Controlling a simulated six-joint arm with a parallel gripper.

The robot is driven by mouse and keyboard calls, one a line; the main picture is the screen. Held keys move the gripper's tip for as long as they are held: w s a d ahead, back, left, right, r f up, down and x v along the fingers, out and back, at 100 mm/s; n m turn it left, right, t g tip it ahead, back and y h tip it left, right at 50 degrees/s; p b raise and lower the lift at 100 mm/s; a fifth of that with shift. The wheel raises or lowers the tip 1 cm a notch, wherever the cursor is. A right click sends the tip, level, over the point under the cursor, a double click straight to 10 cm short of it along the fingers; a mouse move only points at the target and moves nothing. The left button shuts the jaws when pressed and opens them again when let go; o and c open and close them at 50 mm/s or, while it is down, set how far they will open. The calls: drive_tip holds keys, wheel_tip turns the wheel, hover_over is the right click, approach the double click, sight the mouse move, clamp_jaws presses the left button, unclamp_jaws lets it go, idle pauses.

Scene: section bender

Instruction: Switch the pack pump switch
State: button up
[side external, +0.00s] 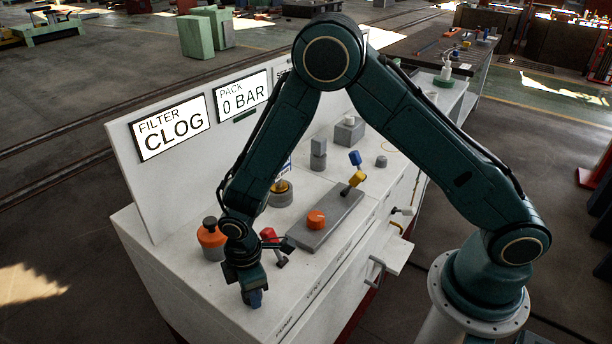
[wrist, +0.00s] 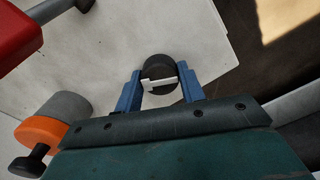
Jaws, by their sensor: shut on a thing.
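The switch (wrist: 158,66), a round black disc with a white bar across it, lies on the white bench top between my blue fingertips in the wrist view. I take it for the pack pump switch; its label is not legible. My gripper (wrist: 160,82) is shut on the white bar of the switch. In the side view my gripper (side external: 255,298) points down at the bench's front left corner and hides the switch. The pack display (side external: 243,96) reads 0 BAR.
A filter display (side external: 171,128) reads CLOG. Close by are an orange canister (side external: 211,241) with a black knob and a red-handled lever (side external: 268,235). The bench edge is near my gripper.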

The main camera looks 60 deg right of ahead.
drive_tip(key=m, duration=0.6)
drive_tip(key=shift+m, duration=0.3)
idle(0.4)
drive_tip(key=o, duration=1)
drive_tip(key=shift+r, duration=0.2)
wheel_tip(320, 180, up, 14)
drive_tip(key=shift+f, duration=0.25)
